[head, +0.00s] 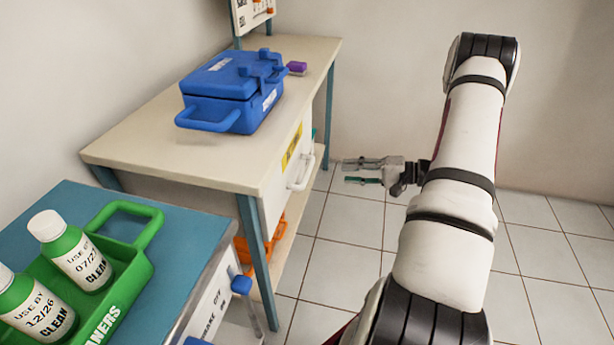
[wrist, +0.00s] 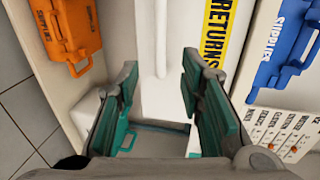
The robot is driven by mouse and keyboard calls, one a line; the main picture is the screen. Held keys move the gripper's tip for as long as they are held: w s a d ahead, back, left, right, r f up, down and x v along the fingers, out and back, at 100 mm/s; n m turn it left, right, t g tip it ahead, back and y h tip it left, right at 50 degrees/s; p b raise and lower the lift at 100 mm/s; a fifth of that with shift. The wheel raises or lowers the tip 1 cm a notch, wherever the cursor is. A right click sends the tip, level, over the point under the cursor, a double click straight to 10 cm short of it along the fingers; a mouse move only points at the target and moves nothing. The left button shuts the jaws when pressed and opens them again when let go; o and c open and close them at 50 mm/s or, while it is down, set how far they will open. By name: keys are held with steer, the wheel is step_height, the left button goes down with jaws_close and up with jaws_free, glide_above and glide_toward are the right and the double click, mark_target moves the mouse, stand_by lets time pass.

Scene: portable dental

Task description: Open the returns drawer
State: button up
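The returns drawer (head: 284,180) is a white front under the beige tabletop, with a yellow label (head: 291,148) reading RETURNS in the wrist view (wrist: 217,30). The drawer front looks flush with the table. Its white bar handle (head: 303,172) stands out from the front and also shows in the wrist view (wrist: 160,40). My gripper (head: 350,172) is open and empty, right of the handle with a gap between. In the wrist view its teal-padded fingers (wrist: 160,85) stand on either side of the handle's line. Contact with the handle is not visible.
A blue supplies case (head: 230,90) and a small purple item (head: 297,68) sit on the tabletop. An orange case (head: 260,243) is on the lower shelf. A blue-topped cart (head: 185,215) with a green bottle caddy (head: 128,270) stands at front left. Tiled floor right of the table is clear.

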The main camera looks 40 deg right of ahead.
mark_target(308, 170)
steer(key=b+x, duration=0.2)
steer(key=x, duration=1.1)
steer(key=shift+w+a+r, duration=0.1)
steer(key=shift+w, duration=0.05)
jaws_close()
